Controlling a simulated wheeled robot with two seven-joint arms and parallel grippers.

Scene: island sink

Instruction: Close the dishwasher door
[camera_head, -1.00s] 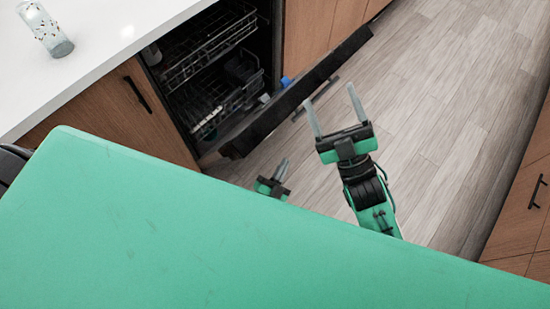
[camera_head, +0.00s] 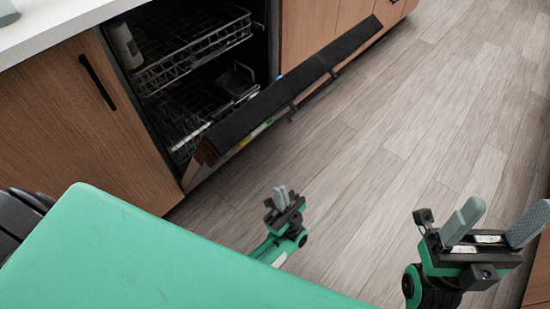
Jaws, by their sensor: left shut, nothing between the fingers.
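The dishwasher door (camera_head: 290,85) hangs part-open and tilted. Its dark edge runs slantwise across the upper middle, with a bar handle (camera_head: 312,92) on its outer side. Behind it the dishwasher's dark inside shows, with an upper rack (camera_head: 195,50) and a lower rack (camera_head: 200,105). My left gripper (camera_head: 282,192) is shut and empty, below the door in the picture and apart from it. My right gripper (camera_head: 490,225) is open and empty at the lower right, well away from the door; its fingers are spread.
Wooden cabinets flank the dishwasher, one at left (camera_head: 60,110) with a black handle and one at right (camera_head: 315,25). A white counter (camera_head: 60,22) is at the upper left, with part of a glass (camera_head: 8,13). Wood-plank floor (camera_head: 410,120) lies clear right of the door.

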